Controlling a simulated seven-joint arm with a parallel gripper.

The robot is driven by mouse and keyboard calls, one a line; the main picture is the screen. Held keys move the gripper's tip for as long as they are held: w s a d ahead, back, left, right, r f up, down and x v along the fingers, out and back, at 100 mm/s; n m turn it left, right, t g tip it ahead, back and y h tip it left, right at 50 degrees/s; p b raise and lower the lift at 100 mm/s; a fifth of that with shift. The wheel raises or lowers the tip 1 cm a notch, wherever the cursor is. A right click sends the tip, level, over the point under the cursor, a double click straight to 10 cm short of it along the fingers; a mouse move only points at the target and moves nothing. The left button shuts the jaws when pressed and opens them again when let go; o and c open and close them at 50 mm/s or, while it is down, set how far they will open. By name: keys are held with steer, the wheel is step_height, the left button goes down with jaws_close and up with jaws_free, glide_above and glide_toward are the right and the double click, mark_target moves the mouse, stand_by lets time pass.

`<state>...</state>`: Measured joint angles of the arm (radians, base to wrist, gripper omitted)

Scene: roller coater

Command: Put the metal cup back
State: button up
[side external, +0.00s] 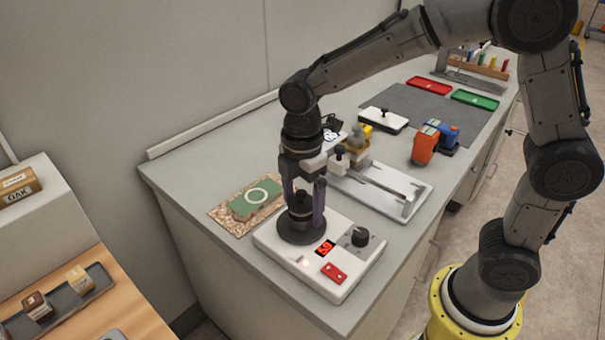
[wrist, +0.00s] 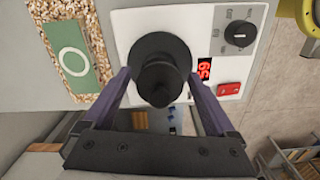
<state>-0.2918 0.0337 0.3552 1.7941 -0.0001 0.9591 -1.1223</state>
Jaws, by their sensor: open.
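My gripper (side external: 304,208) is open, pointing down over the dark round top (side external: 301,236) of a white heater-like device (side external: 270,240). A small dark upright cylindrical piece (wrist: 158,82) stands between its two purple fingers, above the wider round top. It may be the metal cup, but its dark colour leaves this uncertain. In the wrist view the fingers of my gripper (wrist: 158,76) lie on either side of it with visible gaps, and they do not appear closed on it.
The device has red digits (side external: 325,248), a black knob (side external: 360,237) and a red switch (side external: 334,273). A green block (side external: 248,203) lies on a speckled board to its left. The flat metal coater plate (side external: 385,187) is behind; orange (side external: 424,146) and blue tools stand farther back.

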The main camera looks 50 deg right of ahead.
step_height(320, 180, up, 10)
steer(key=shift+r, duration=0.1)
steer(key=shift+s+d+r, duration=0.15)
steer(key=shift+s+d, duration=0.1)
steer(key=s+d+m+t, duration=0.2)
steer(key=s+d+m, duration=0.3)
steer(key=s+m, duration=0.3)
steer(key=s+d+f+m+t, duration=0.1)
steer(key=s+d+m+t, duration=0.2)
steer(key=s+m, duration=0.5)
steer(key=shift+s+d+f+t, duration=0.2)
steer(key=shift+s+d+t, duration=0.1)
steer(key=shift+s+d, duration=0.5)
steer(key=shift+w+d, duration=0.1)
steer(key=shift+w, duration=0.05)
stand_by(0.6)
